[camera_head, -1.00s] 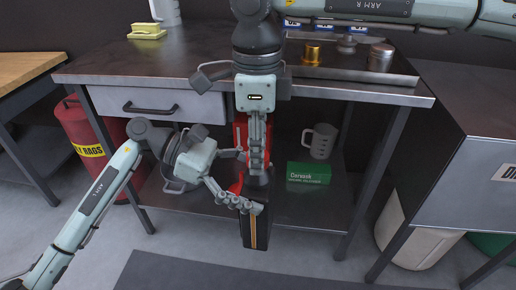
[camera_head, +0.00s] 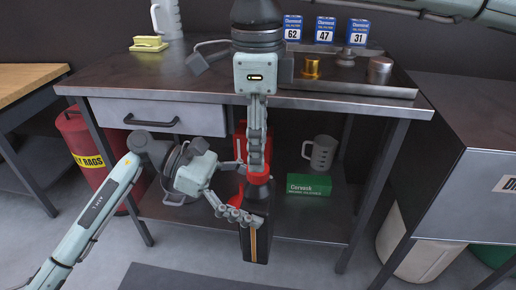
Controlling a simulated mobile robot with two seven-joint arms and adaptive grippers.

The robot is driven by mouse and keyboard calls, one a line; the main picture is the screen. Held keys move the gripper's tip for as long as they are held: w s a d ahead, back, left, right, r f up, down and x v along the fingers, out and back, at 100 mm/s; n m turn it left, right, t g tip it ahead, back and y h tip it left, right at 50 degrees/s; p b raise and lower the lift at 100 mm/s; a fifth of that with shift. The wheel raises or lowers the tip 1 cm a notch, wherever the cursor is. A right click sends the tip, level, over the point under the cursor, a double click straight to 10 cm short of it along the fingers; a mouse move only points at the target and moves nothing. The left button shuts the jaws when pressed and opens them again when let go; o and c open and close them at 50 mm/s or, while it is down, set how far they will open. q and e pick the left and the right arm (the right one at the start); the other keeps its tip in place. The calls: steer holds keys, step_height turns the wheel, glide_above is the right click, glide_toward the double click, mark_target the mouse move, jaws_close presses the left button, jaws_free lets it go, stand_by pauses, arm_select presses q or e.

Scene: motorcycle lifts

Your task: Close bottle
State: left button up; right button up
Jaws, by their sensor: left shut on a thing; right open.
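A dark bottle (camera_head: 255,243) with an orange stripe stands roughly upright in the air in front of the workbench. A red cap (camera_head: 258,178) shows at its top; I cannot tell how tightly it sits. My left gripper (camera_head: 243,215) is shut on the bottle's body from the left. My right gripper (camera_head: 257,165) comes down from above, with its open fingertips right at the cap's upper part. The fingers partly hide the cap's top, and I cannot tell whether they touch it.
The workbench (camera_head: 200,75) stands behind, with a lower shelf (camera_head: 300,222) holding a green box (camera_head: 308,185), a grey mug (camera_head: 320,153) and a red object (camera_head: 239,143). Numbered blue boxes (camera_head: 325,30) and small metal parts lie on top. A red bin (camera_head: 85,140) stands left.

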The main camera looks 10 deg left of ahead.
arm_select(q)
steer(key=shift+r, duration=0.15)
arm_select(e)
step_height(320, 180, up, 4)
steer(key=n, duration=0.3)
steer(key=shift+f+n, duration=0.25)
steer(key=shift+n, duration=0.05)
steer(key=shift+c, duration=0.3)
steer(key=shift+f, duration=0.1)
steer(key=shift+f, duration=3.95)
steer(key=shift+c, duration=0.3)
jaws_close()
steer(key=shift+o, duration=1)
jaws_free()
